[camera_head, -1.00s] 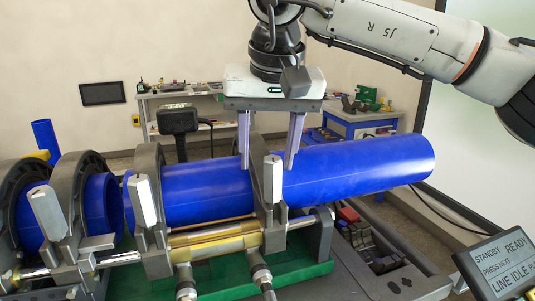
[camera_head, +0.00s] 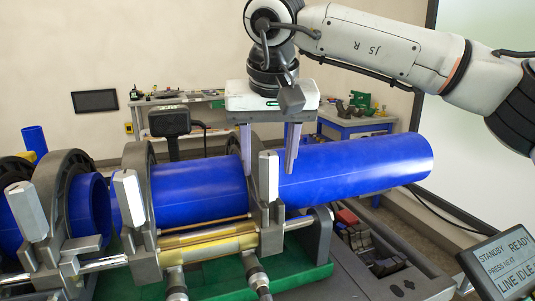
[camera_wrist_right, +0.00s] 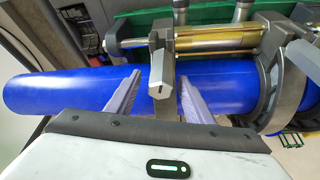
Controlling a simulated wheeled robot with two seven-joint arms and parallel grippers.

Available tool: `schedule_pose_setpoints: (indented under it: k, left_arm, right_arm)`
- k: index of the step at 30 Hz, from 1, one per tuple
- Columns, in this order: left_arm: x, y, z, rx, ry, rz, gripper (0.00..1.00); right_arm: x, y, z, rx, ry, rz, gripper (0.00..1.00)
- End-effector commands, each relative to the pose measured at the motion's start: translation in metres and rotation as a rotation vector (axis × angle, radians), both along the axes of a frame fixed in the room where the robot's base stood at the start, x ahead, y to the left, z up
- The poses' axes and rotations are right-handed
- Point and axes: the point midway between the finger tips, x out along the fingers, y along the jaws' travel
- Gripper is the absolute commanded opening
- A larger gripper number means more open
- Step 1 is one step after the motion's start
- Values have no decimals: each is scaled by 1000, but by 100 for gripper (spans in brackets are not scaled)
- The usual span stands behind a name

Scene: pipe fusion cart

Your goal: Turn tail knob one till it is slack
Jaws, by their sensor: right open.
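A pale grey, upright knob (camera_head: 268,176) stands on the rightmost clamp, in front of the blue pipe (camera_head: 355,165). I take it for tail knob one, but no label shows. My right gripper (camera_head: 268,170) points down and is open, one finger on each side of this knob in the head view. In the right wrist view the knob (camera_wrist_right: 158,72) shows between the two fingers (camera_wrist_right: 158,85), with gaps on both sides. I see no contact. My left gripper is not in view.
Similar knobs stand on the clamps to the left, one at the middle (camera_head: 128,198) and one at the far left (camera_head: 27,211). A brass-coloured cylinder (camera_head: 208,243) runs below the pipe. A status screen (camera_head: 503,262) stands at lower right.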

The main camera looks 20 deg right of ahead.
Motion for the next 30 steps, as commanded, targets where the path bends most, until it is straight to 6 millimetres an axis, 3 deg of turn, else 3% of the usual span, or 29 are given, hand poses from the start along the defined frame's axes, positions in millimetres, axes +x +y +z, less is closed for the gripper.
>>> schedule_pose_setpoints:
  k: [4, 12, 22, 30]
  left_arm:
    - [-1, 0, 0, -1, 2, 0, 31]
    - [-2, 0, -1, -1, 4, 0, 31]
    - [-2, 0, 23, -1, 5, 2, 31]
    - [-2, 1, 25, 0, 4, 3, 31]
  right_arm:
    - [0, 0, 0, 0, 0, -1, 46]
    - [0, 0, 0, 0, 0, -1, 3]
    - [0, -1, 4, 3, 2, 193, 3]
    - [0, 0, 0, 0, -1, 262, 3]
